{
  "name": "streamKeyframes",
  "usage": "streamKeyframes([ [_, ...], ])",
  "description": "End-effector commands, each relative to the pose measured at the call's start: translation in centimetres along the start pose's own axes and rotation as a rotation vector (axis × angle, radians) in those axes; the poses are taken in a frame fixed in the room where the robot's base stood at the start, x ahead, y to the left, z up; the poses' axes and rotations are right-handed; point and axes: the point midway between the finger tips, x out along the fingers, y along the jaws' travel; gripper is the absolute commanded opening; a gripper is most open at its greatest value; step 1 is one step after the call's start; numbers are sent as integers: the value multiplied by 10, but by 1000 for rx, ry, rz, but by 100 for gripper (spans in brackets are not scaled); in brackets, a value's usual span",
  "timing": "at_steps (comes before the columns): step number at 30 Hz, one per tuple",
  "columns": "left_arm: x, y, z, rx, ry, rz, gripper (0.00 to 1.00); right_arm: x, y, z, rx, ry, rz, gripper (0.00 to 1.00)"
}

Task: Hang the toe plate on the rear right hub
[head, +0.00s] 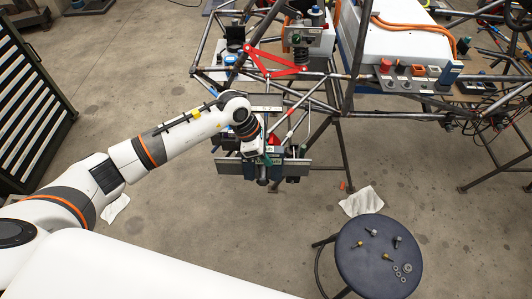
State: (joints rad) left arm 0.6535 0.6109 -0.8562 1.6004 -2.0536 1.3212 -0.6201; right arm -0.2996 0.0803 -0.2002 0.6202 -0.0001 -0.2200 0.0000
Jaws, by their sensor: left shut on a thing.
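My left gripper (266,157) reaches in from the left, at the lower rear corner of the tube chassis (345,60). It is shut on the toe plate (229,167), a long flat grey plate standing crosswise, with ends showing on both sides of the gripper. The hub area (263,181) is a cluster of dark parts right at the plate's middle. The gripper and wrist hide much of the hub and the grip. I cannot tell whether the plate rests on the hub. My right gripper is not in view.
A round dark stool (365,270) with bolts and washers stands at the lower right. White cloths (361,201) lie on the floor. Red suspension arms (290,70) and chassis tubes crowd above the gripper. A slatted cabinet (25,115) stands at left. Floor below the plate is clear.

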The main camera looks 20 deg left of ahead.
Motion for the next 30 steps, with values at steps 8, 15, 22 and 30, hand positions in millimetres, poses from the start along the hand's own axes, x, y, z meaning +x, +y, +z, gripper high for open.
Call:
streamKeyframes([
  [8, 9, -1, 3, 1, 2, -3, 0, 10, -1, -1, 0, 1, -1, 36],
  [15, 16, -1, 6, 1, 2, -3, 0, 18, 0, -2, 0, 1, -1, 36],
  [22, 23, -1, 9, 1, 2, -3, 0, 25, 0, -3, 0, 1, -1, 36],
  [30, 26, -1, 10, 1, 2, -3, 0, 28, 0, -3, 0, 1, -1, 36],
])
